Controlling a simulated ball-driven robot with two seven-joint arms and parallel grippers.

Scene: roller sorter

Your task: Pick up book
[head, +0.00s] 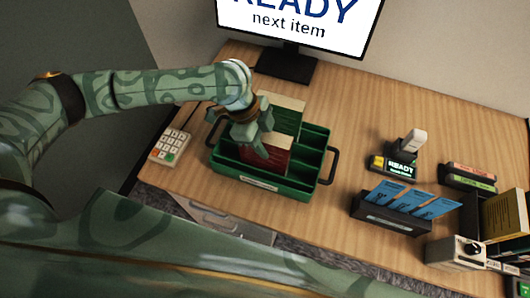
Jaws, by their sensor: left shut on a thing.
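A dark red book (270,160) with a pale page edge stands in a green crate (304,190) with compartments and black side handles. A green book (288,117) with a cream page edge stands behind it in the same crate. My left gripper (262,147) reaches down from above and is shut at the top of the red book; its fingers hide part of the book. The red book's lower part is hidden by the crate's front wall, so I cannot tell whether it touches the crate floor. My right gripper is not in view.
A keypad (170,148) lies left of the crate. A monitor (300,22) stands behind it. To the right are a holder (388,215) with blue cards, a small READY display (394,166), a dial box (456,252) and a yellow book (505,216). Bare wooden tabletop (350,115) shows behind the crate.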

